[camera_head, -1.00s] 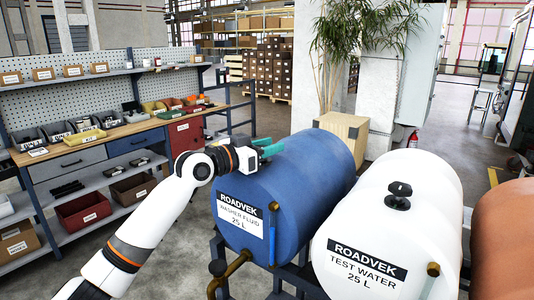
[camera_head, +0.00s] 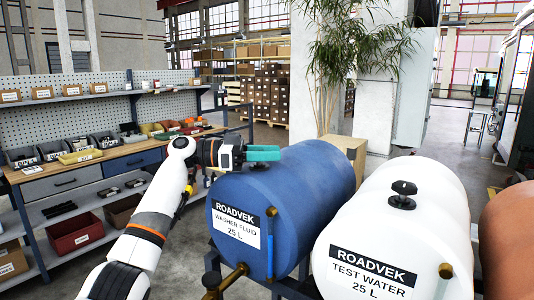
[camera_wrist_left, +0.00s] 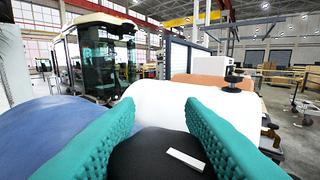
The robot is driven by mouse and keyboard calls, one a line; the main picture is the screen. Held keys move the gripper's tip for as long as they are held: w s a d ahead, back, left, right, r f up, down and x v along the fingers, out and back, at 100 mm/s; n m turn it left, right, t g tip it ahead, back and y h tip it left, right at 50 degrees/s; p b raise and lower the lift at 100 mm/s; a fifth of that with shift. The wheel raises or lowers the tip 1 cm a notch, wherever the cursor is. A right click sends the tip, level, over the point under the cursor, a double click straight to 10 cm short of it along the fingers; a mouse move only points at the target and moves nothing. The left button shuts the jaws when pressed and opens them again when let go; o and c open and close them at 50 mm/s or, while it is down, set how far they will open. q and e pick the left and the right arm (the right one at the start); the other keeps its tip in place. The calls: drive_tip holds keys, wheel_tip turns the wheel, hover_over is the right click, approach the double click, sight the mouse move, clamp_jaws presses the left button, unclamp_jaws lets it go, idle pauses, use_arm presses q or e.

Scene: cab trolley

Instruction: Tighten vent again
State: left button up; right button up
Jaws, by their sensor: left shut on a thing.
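My left gripper (camera_head: 264,153) lies level over the top of the blue washer fluid barrel (camera_head: 310,170). In the left wrist view its two green fingers (camera_wrist_left: 162,120) are on either side of a black vent cap (camera_wrist_left: 150,155) with a white mark, and the gripper is shut on it. My right gripper is out of view.
A workbench (camera_head: 110,155) with bins stands at the left. An orange barrel (camera_head: 507,235) is at the right edge. A cardboard box (camera_head: 350,150) and a plant (camera_head: 340,50) are behind the blue barrel. The air above the barrels is clear.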

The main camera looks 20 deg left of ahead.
use_arm(q)
drive_tip(key=shift+g, duration=0.3)
drive_tip(key=o, duration=1)
drive_tip(key=shift+s+a+f, duration=0.1)
drive_tip(key=shift+a, duration=0.2)
drive_tip(key=b+v, duration=0.4)
drive_tip(key=v, duration=0.6)
drive_tip(key=shift+a+f, duration=0.1)
drive_tip(key=shift+a, duration=0.1)
drive_tip(key=shift+s+a, duration=0.2)
drive_tip(key=shift+a, duration=0.3)
